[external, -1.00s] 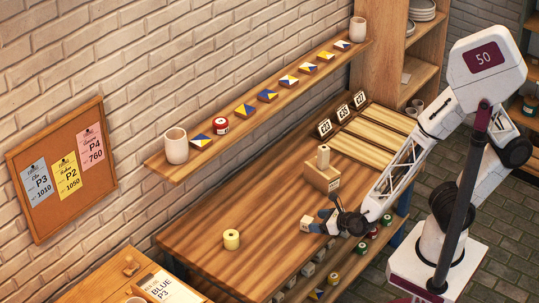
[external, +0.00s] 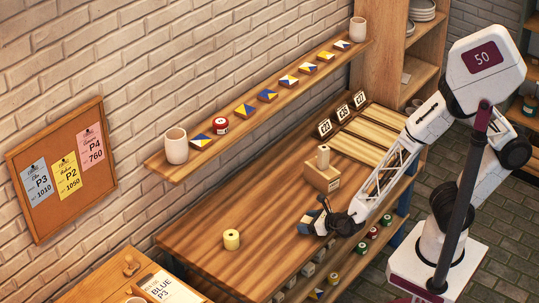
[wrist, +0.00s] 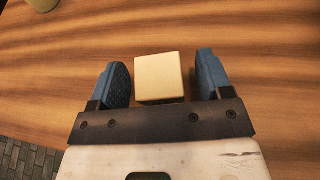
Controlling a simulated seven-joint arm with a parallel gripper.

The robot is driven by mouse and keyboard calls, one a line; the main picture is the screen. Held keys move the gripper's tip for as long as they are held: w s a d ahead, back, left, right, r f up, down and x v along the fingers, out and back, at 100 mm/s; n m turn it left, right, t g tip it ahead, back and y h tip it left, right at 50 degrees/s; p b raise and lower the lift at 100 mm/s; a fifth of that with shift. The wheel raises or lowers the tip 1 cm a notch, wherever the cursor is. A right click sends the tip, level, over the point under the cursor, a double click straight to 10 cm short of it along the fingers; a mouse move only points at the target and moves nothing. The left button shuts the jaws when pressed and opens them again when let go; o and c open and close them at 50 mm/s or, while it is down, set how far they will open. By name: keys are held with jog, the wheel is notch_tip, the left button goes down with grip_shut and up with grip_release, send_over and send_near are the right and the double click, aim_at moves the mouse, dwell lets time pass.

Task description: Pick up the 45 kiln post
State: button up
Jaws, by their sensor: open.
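A short cream square block (wrist: 158,78), which seems to be the kiln post, stands on the wooden table. In the wrist view it lies between my gripper's (wrist: 158,80) two blue fingers, with a small gap on each side. I cannot read a 45 on it. In the external view my gripper (external: 315,212) is low at the table's front edge and largely hides the block. A second pale post (external: 323,156) stands on a labelled wooden block (external: 322,178) farther back.
A yellow cylinder (external: 231,239) stands on the table to the left. Number cards (external: 341,112) and slatted boards (external: 366,135) are at the back right. A wall shelf (external: 262,118) with cups and tiles runs above the table. The middle of the table is clear.

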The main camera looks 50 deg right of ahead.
aim_at(308, 220)
jog(key=shift+c, duration=0.3)
jog(key=c, duration=1)
jog(key=shift+r, duration=0.1)
jog(key=shift+r, duration=0.4)
notch_tip(308, 220, up, 3)
jog(key=shift+f, duration=0.1)
jog(key=s+d+r, duration=0.1)
jog(key=s+d, duration=0.7)
jog(key=s, duration=0.5)
jog(key=shift+s+d, duration=0.15)
jog(key=shift+d, duration=0.2)
jog(key=shift+r, duration=0.1)
